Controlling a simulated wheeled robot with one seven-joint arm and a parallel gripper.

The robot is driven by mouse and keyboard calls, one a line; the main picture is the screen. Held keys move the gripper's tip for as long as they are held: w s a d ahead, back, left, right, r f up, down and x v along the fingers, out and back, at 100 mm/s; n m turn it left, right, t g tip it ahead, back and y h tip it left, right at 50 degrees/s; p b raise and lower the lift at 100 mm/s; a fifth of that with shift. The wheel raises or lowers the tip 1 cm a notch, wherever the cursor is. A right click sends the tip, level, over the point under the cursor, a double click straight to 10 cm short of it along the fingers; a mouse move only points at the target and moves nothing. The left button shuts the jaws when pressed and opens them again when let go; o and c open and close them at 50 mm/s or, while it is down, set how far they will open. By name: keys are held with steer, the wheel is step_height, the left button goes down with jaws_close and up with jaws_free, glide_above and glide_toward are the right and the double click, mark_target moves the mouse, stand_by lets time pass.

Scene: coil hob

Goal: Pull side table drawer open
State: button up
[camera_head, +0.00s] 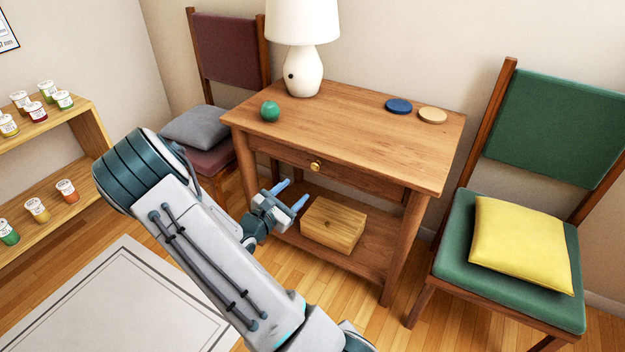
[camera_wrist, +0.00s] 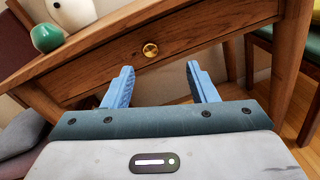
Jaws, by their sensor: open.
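The wooden side table (camera_head: 352,125) stands against the wall, and its drawer (camera_head: 338,178) looks closed, with the front flush in the frame. A round brass knob (camera_head: 315,166) sits at the middle of the drawer front. In the wrist view the knob (camera_wrist: 150,49) shows ahead of and between my fingers, with a gap to the fingertips. My gripper (camera_head: 291,193) is open and empty, in front of the table and lower left of the knob in the head view. Its two blue fingers also show in the wrist view (camera_wrist: 160,78).
A wooden box (camera_head: 333,225) sits on the lower shelf. Chairs flank the table: maroon (camera_head: 230,50) left, green (camera_head: 550,120) right.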

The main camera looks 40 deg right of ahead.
mark_target(314, 168)
steer(key=shift+n+t, duration=0.7)
steer(key=shift+n, duration=0.2)
steer(key=b+x, duration=0.1)
steer(key=x, duration=0.3)
steer(key=w+f+x, duration=0.1)
steer(key=x, duration=0.4)
steer(key=f+b+x, duration=0.1)
steer(key=x, duration=0.4)
steer(key=shift+w+a+f+b, duration=0.1)
steer(key=shift+w+a+b, duration=0.1)
steer(key=shift+a+b, duration=0.1)
jaws_close()
